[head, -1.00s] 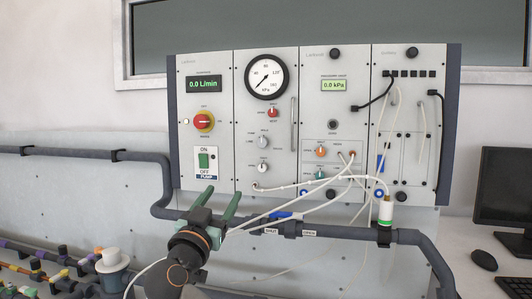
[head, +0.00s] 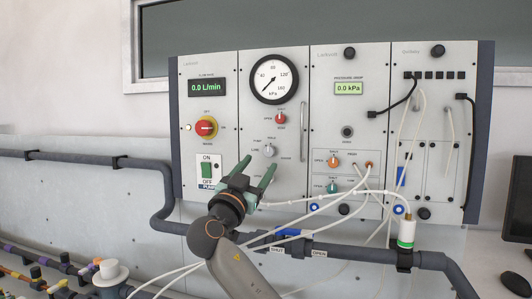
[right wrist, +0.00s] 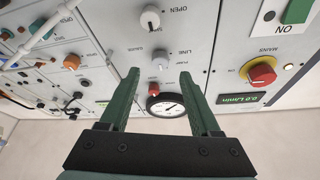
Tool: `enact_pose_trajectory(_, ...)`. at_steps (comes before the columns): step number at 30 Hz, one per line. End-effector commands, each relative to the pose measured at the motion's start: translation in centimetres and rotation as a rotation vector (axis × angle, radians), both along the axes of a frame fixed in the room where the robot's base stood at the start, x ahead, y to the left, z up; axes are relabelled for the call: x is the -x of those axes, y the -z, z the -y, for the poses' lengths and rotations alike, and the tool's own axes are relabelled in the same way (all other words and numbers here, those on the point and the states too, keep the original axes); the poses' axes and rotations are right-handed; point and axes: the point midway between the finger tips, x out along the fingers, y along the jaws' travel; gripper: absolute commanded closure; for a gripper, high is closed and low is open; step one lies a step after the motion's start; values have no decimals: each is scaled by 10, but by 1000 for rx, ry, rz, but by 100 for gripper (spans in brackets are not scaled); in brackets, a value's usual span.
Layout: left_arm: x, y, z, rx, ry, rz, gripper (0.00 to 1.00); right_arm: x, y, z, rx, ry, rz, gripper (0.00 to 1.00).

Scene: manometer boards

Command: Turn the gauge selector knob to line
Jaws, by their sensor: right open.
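The gauge selector knob is the grey knob (head: 270,150) below the round dial on the manometer board. In the right wrist view this grey knob (right wrist: 160,62) shows upside down between and beyond my fingertips, with LINE and PUMP printed beside it. Which mark it points to is too small to tell. My right gripper (head: 259,165) has its two green fingers apart and empty, just below and in front of the knob. The right wrist view shows the same open fingers (right wrist: 161,74), apart from the knob. My left gripper is not in view.
A red knob (head: 280,118) sits above the grey one, and a white knob (right wrist: 150,18) is its neighbour on the other side. The dial (head: 274,79), a vertical handle (head: 303,130) and the green pump switch (head: 208,170) are close by. Pale tubes cross low on the right.

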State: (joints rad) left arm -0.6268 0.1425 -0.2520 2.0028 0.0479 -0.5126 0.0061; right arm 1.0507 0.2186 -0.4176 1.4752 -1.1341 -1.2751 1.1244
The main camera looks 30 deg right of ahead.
Motion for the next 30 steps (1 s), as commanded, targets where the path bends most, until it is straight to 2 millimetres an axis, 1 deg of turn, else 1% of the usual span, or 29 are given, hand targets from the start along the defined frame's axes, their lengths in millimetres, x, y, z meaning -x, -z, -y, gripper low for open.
enact_pose_trajectory(1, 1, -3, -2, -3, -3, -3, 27, -5, -7, 9, 1, 5, 0, 36)
enact_pose_trajectory(3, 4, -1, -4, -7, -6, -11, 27, -12, -11, 19, 2, 3, 0, 36)
enact_pose_trajectory(6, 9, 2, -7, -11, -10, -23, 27, -19, -16, 29, 0, 3, -1, 36)
enact_pose_trajectory(9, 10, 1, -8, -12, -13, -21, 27, -24, -18, 36, 1, 0, -1, 36)
enact_pose_trajectory(14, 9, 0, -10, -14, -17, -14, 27, -28, -20, 41, 0, 0, 0, 36)
enact_pose_trajectory(21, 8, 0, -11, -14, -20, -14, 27, -28, -19, 41, -1, 0, 1, 37)
enact_pose_trajectory(30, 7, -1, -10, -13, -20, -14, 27, -28, -19, 41, -1, 0, -1, 71)
